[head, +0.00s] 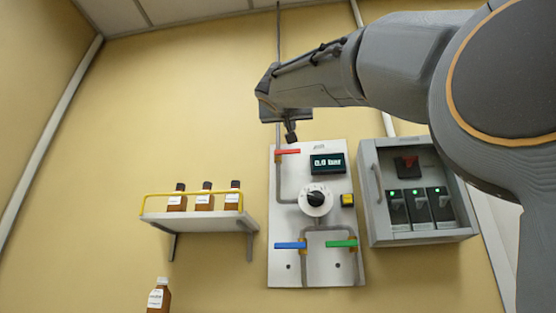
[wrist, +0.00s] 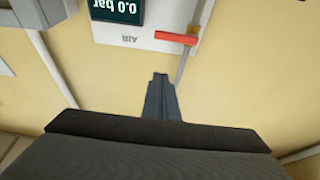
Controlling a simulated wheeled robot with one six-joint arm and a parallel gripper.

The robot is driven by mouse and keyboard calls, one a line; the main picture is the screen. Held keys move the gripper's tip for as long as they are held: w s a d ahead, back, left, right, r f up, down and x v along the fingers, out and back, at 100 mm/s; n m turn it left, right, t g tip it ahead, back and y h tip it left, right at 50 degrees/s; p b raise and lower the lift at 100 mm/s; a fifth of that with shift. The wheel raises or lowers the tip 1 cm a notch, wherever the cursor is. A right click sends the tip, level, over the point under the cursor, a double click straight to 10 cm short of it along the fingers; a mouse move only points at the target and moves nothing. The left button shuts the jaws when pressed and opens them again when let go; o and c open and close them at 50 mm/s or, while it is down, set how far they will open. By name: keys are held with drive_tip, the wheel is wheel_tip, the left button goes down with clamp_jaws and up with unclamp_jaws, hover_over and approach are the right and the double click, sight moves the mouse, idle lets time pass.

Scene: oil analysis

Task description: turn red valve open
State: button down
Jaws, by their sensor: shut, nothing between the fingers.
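The red valve handle (head: 288,152) lies level near the top left of the white panel (head: 283,225), on a grey pipe. In the wrist view, which is turned over, the red handle (wrist: 176,38) shows at the top, beside an "AIR" label. My gripper (head: 291,138) is just above the red handle in the head view. In the wrist view my gripper (wrist: 160,78) is shut and empty, with its fingertips a little apart from the handle. The display (head: 327,163) reads 0.0 bar.
Blue (head: 290,245) and green (head: 341,243) handles sit lower on the panel, below a round dial (head: 316,199). A yellow button (head: 347,200) is beside it. A grey switch cabinet (head: 415,190) stands out at right. A shelf (head: 197,221) with brown bottles is at left.

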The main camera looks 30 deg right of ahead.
wheel_tip(320, 180, up, 3)
drive_tip(key=p, duration=0.6)
hover_over(287, 153)
drive_tip(key=s, duration=0.4)
drive_tip(key=shift+w+d+f+b, duration=0.15)
drive_tip(key=shift+f+b, duration=0.1)
drive_tip(key=shift+f, duration=0.8)
drive_tip(key=shift+w+d+f+b, duration=0.1)
drive_tip(key=shift+f+b, duration=0.15)
drive_tip(key=shift+f, duration=0.75)
